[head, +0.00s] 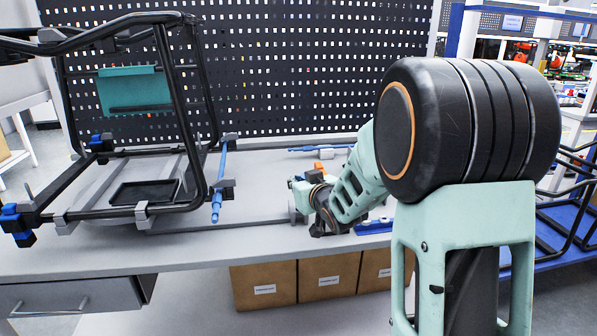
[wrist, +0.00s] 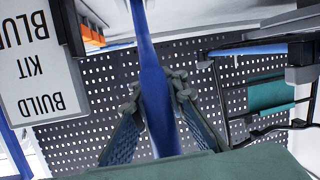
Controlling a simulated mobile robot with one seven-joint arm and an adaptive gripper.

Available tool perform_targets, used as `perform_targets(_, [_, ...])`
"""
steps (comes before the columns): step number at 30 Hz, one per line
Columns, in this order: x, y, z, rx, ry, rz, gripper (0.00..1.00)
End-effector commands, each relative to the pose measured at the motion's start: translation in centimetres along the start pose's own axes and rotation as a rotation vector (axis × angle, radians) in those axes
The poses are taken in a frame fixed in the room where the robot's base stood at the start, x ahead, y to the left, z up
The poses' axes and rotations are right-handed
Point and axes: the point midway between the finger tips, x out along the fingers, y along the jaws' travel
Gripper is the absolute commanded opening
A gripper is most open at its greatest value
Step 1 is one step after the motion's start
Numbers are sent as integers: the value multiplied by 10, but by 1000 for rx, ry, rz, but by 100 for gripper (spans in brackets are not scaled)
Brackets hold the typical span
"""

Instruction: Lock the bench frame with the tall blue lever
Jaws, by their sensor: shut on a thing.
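My gripper (wrist: 160,88) is shut on a long blue lever (wrist: 155,75), which passes between its two ridged fingers in the wrist view. The lever runs from the top edge down behind the gripper's green body, and its ends are hidden. In the head view my fingers and their grasp are too small and hidden to make out. The black tubular bench frame (head: 185,110) stands upright at the left, held by grey clamps; part of it shows in the wrist view (wrist: 225,100). A lighter blue bar (head: 217,195) sits beside the frame's right foot, apart from my arm.
A thin blue rod (head: 320,148) lies at the back of the bench (head: 100,258). A perforated panel (head: 290,70) closes off the back. Cardboard boxes (head: 328,277) stand below. A build-kit sign (wrist: 40,85) appears upside down in the wrist view.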

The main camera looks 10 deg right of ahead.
Motion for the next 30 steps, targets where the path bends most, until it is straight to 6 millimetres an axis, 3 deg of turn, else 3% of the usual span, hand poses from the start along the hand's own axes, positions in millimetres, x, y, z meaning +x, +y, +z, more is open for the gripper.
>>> perform_targets(1, [0, 2, -9, 3, -24, -2, 0])
perform_targets(10, [13, 5, -17, 22, -143, -17, 0])
perform_targets(30, [35, 9, -23, 58, -369, -46, 0])
